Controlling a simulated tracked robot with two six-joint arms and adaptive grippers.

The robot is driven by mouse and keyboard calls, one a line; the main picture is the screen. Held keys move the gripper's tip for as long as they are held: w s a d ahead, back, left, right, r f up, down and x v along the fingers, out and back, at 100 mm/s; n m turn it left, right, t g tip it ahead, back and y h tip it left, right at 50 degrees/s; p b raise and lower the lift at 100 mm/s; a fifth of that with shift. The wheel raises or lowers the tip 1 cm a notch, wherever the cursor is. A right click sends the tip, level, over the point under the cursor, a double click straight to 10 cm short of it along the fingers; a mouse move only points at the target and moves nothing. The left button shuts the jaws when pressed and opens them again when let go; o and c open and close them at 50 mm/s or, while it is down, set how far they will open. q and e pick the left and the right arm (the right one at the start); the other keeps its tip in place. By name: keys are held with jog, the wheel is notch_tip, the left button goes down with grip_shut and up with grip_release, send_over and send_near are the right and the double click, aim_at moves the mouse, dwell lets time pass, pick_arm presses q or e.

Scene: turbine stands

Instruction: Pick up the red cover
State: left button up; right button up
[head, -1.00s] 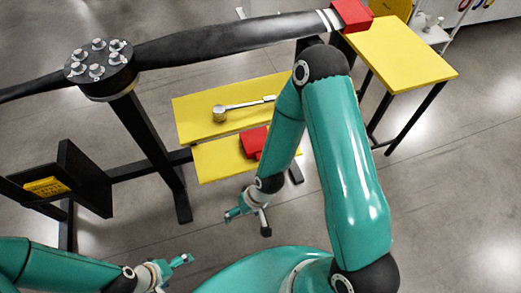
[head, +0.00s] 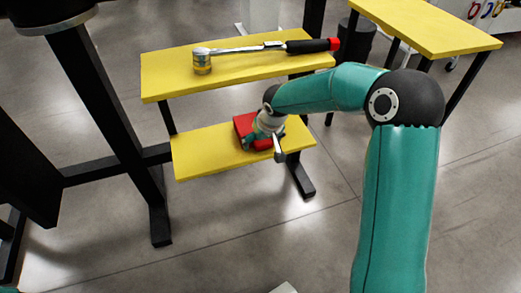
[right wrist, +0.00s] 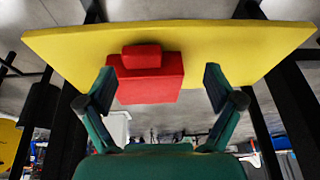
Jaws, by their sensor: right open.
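The red cover (head: 245,127) is a boxy red piece on the lower yellow shelf (head: 200,158). My right gripper (head: 262,142) is at the cover in the head view and hides part of it. In the right wrist view the red cover (right wrist: 150,80) shows between the two spread fingers of my right gripper (right wrist: 160,82), nearer the left finger, with a gap to the right one. The right gripper is open. I cannot tell whether a finger touches the cover. My left gripper is not in view.
The upper yellow shelf (head: 160,73) holds a torque wrench (head: 290,46) with a metal socket end. Black stand legs (head: 115,130) rise at the left. Another yellow table (head: 430,25) stands at the upper right. The lower shelf is bare left of the cover.

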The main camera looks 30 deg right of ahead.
aim_at(264, 144)
jog(key=shift+h, duration=0.3)
jog(key=w+d+f+b, duration=0.1)
jog(key=f, duration=0.1)
jog(key=w+d+f+b, duration=0.1)
jog(key=f, duration=0.1)
jog(key=w+d+f+b, duration=0.1)
jog(key=f+b, duration=0.1)
jog(key=shift+w+d+f, duration=0.15)
jog(key=shift+w+f, duration=0.15)
jog(key=shift+f, duration=0.1)
jog(key=c, duration=1.7)
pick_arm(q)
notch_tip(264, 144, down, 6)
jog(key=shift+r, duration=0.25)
pick_arm(e)
jog(key=shift+o, duration=0.2)
jog(key=shift+r, duration=0.1)
jog(key=shift+r+p, duration=0.45)
jog(key=shift+r, duration=0.4)
notch_tip(264, 144, up, 2)
jog(key=shift+r+p, duration=0.2)
jog(key=shift+p, duration=0.45)
pick_arm(q)
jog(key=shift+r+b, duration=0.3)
jog(key=shift+b, duration=0.55)
pick_arm(e)
jog(key=s+a, duration=0.4)
jog(key=s, duration=1.3)
jog(key=shift+s+f, duration=0.25)
jog(key=shift+f, duration=0.1)
